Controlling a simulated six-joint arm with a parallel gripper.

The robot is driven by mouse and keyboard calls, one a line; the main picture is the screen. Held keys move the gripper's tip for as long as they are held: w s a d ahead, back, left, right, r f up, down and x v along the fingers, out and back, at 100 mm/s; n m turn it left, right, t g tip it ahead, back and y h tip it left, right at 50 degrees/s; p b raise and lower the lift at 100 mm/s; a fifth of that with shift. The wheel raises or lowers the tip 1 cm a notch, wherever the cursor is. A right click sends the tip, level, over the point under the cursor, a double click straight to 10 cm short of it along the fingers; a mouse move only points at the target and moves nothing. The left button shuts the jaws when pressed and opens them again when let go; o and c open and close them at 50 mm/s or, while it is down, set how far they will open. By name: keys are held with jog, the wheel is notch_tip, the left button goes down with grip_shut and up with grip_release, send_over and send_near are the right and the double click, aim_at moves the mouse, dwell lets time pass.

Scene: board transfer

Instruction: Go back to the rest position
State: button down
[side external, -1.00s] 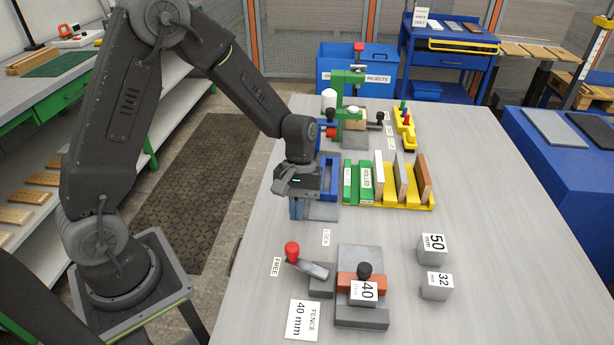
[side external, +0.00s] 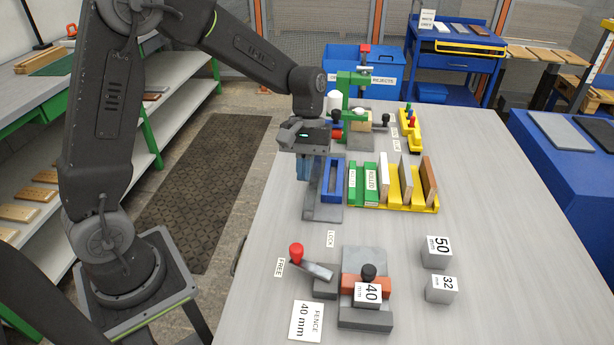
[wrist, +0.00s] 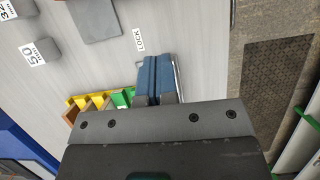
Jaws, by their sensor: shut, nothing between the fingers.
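My gripper (side external: 304,172) is raised above the table's left edge, in front of the blue frame fixture (side external: 332,180) in the side view. Its blue fingers are together and empty, pointing down. In the wrist view the closed blue fingers (wrist: 153,80) show beyond the grey gripper body, with table beneath them. Part of the fixture is hidden behind the gripper.
A green and yellow rack (side external: 395,188) with upright boards stands right of the gripper. A green clamp station (side external: 355,112) is behind. A fence block (side external: 365,290), red-knobbed lever (side external: 297,254) and two grey gauge blocks (side external: 437,250) sit nearer. The right table area is clear.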

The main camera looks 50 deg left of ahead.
jog(key=s+r+m+t+y, duration=0.1)
jog(key=s+r+m+t, duration=0.3)
jog(key=s+r, duration=0.2)
jog(key=s+d+r+m+t+y, duration=0.1)
jog(key=s+r+m+t, duration=0.3)
jog(key=s, duration=0.6)
notch_tip(320, 180, up, 2)
jog(key=shift+s+d+r+t+y, duration=0.1)
jog(key=shift+s+d+t+y, duration=0.1)
jog(key=shift+s+t+y, duration=0.15)
